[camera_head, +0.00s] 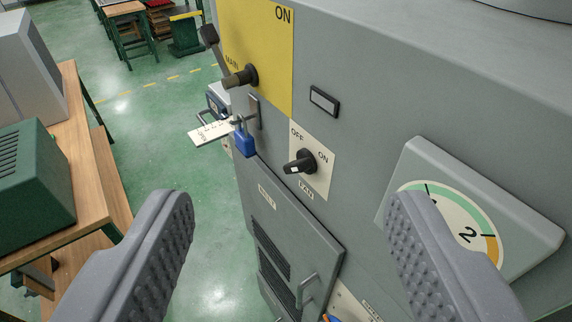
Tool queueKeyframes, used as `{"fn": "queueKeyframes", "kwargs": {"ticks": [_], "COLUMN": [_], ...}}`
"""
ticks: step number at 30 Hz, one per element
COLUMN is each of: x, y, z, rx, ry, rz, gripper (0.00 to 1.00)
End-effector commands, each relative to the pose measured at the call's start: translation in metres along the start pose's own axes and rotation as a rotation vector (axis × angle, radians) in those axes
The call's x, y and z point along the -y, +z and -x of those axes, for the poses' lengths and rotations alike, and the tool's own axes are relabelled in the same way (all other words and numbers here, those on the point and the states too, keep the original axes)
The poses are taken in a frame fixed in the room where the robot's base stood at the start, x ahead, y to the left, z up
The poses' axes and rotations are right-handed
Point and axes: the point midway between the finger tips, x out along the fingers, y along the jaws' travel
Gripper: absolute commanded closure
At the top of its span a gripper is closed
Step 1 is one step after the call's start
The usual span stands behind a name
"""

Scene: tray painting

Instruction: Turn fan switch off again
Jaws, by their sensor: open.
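The fan switch (302,163) is a black rotary knob on a pale plate on the grey cabinet front. The plate reads OFF at upper left, ON at right and FAN below. A white mark shows on the knob's lower-left end; I cannot tell for sure which setting it points to. My gripper (292,203) is open and empty, its two grey ribbed fingers wide apart at left and right. The knob lies between and beyond the fingertips, slightly above their line, and appears untouched. The right finger overlaps the gauge in the picture.
A yellow MAIN switch panel (272,50) with a dark handle (240,77) sits above left. A blue padlock (243,141) with a white tag (210,132) hangs below it. A gauge (460,225) juts out at right. A wooden bench (88,130) stands left; green floor (180,110) lies between.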

Motion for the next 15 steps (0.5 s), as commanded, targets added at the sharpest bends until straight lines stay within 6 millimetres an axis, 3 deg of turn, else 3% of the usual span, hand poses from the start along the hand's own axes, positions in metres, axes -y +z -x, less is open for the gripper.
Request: {"fn": "queueKeyframes", "kwargs": {"ticks": [5,15], "x": [0.006,0.013], "y": [0.016,0.102], "z": [-0.028,-0.126], "rx": [0.083,0.397], "ry": [0.054,0.384], "rz": [0.026,0.178], "gripper": [0.28,0.28]}}
